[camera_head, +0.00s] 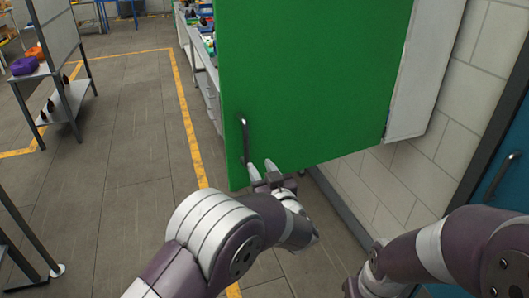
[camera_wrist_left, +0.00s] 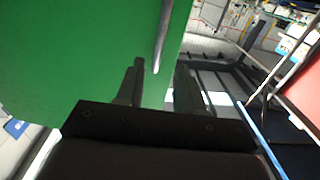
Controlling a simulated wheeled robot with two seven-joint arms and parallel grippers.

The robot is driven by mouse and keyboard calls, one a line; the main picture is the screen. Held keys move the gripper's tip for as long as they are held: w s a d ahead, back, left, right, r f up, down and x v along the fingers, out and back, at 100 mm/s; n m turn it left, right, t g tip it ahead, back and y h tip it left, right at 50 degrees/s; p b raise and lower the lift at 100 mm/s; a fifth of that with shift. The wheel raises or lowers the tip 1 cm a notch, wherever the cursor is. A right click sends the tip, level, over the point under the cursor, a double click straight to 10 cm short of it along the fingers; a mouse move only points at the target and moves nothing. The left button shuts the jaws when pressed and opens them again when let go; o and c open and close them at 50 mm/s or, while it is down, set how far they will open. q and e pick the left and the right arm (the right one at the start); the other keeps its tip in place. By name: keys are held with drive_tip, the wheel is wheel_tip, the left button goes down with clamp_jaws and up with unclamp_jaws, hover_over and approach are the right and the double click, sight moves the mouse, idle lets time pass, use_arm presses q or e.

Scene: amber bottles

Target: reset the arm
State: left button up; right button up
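My left gripper (camera_head: 262,170) is at the lower edge of a large green door panel (camera_head: 310,80), just below its dark bar handle (camera_head: 245,140). In the left wrist view the two fingers of the left gripper (camera_wrist_left: 160,85) stand apart. The handle (camera_wrist_left: 162,38) shows ahead of the gap between them, beside the edge of the green panel (camera_wrist_left: 80,55). Nothing is seen held; whether a finger touches the panel I cannot tell. My right arm (camera_head: 440,255) comes in from the right, and its gripper is out of the picture.
A grey wall (camera_head: 475,80) and a blue door (camera_head: 505,180) stand close on the right. A rack (camera_head: 68,100) with dark bottles and coloured bins stands at the left. A workbench (camera_head: 205,75) is partly behind the panel. The floor (camera_head: 130,140) at left centre is clear.

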use_arm(q)
drive_tip(key=s+d+f+m+g+h, duration=0.3)
drive_tip(key=f+h, duration=0.2)
drive_tip(key=f, duration=0.1)
drive_tip(key=s+d+f+m+g+h, duration=0.2)
drive_tip(key=s+d+f+g+h, duration=0.15)
drive_tip(key=f, duration=0.25)
drive_tip(key=s+a+g+y, duration=0.1)
drive_tip(key=s+a+g, duration=0.7)
drive_tip(key=s+a, duration=1.4)
drive_tip(key=shift+s+a+r+g+y, duration=0.15)
drive_tip(key=shift+a+r+g+y, duration=0.1)
drive_tip(key=shift+g+y, duration=0.1)
